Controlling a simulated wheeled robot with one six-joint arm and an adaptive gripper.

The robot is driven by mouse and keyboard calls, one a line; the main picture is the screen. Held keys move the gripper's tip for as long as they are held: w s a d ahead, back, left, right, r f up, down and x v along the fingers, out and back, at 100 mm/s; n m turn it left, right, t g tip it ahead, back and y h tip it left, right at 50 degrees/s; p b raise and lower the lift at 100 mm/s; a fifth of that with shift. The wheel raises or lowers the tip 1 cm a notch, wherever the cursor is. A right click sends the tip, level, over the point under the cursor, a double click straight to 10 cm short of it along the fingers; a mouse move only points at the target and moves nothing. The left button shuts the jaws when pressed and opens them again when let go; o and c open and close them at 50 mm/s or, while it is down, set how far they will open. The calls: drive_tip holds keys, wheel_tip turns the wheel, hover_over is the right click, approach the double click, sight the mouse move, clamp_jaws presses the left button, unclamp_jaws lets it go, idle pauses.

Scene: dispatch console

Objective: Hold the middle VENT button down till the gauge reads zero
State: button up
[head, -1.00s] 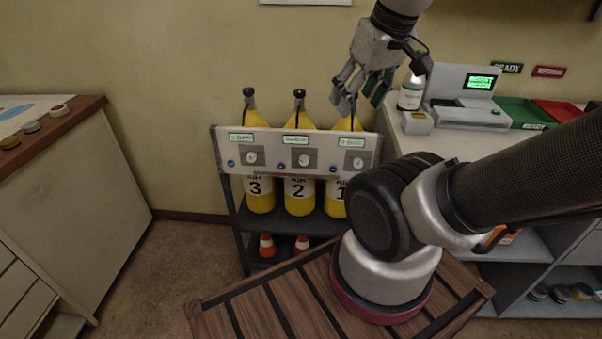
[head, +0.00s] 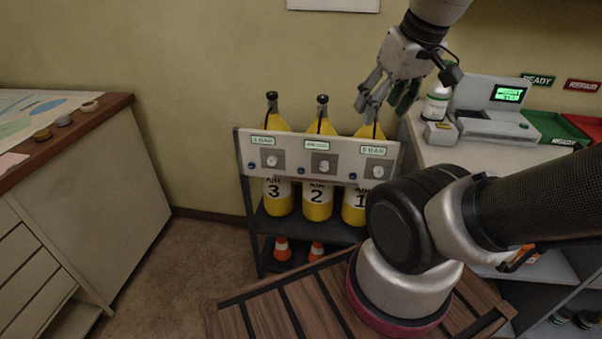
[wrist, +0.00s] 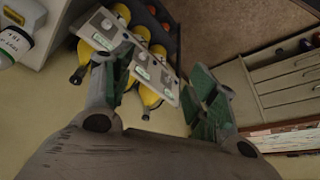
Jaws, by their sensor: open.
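A tilted white panel (head: 340,178) on a dark rack carries three round gauges, each under a green-lettered label, with small blue buttons beside them. The middle gauge (head: 323,167) has a small blue button (head: 305,170) at its lower left. The needle and the button lettering are too small to read. My gripper (head: 370,107) is open and empty, above and behind the panel's right part, apart from it.
Yellow cylinders, numbered 3 (head: 277,197), 2 (head: 317,200) and 1 (head: 355,203), stand behind the panel with their necks rising above it. A counter at right holds a white bottle (head: 436,102) and a meter (head: 495,122) close to my gripper.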

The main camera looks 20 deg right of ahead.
clamp_jaws()
idle(1.4)
